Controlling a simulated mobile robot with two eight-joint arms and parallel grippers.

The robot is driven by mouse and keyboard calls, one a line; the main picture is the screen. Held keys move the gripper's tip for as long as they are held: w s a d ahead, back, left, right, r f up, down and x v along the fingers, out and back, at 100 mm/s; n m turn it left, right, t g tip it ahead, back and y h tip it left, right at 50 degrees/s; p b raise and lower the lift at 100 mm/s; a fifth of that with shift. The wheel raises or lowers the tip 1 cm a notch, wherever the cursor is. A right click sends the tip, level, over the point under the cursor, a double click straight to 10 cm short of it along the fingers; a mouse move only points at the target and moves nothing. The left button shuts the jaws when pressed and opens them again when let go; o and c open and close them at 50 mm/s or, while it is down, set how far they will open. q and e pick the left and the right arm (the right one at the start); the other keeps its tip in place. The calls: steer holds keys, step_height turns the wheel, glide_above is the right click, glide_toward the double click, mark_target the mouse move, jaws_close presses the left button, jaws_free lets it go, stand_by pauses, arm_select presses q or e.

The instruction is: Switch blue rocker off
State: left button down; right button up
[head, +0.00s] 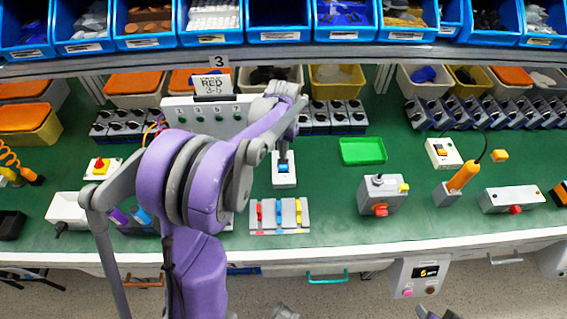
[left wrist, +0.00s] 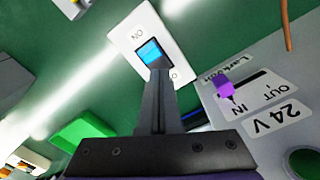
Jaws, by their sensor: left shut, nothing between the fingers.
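The blue rocker (head: 283,168) sits in a white switch plate (head: 284,182) on the green bench, near the middle of the head view. In the left wrist view the blue rocker (left wrist: 151,52) shows in a dark frame on the white plate (left wrist: 172,32), with "ON" printed at one end. My left gripper (head: 283,150) is shut and empty, pointing down at the switch. In the left wrist view its fingertips (left wrist: 160,74) overlap the rocker's near edge; whether they touch it I cannot tell. My right gripper does not show clearly.
A panel with red, yellow and blue switches (head: 279,230) lies just in front. A green tray (head: 362,151) stands to the right, and a grey box with a red knob (head: 381,195) further right. A "24 V" unit (left wrist: 255,100) is close beside my gripper. Blue bins (head: 280,22) line the back.

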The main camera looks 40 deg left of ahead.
mark_target(283, 161)
arm_select(q)
steer(key=shift+f+b, duration=0.65)
steer(key=shift+f, duration=0.3)
stand_by(0.5)
steer(key=shift+r+p, duration=1.95)
steer(key=shift+r, duration=1.6)
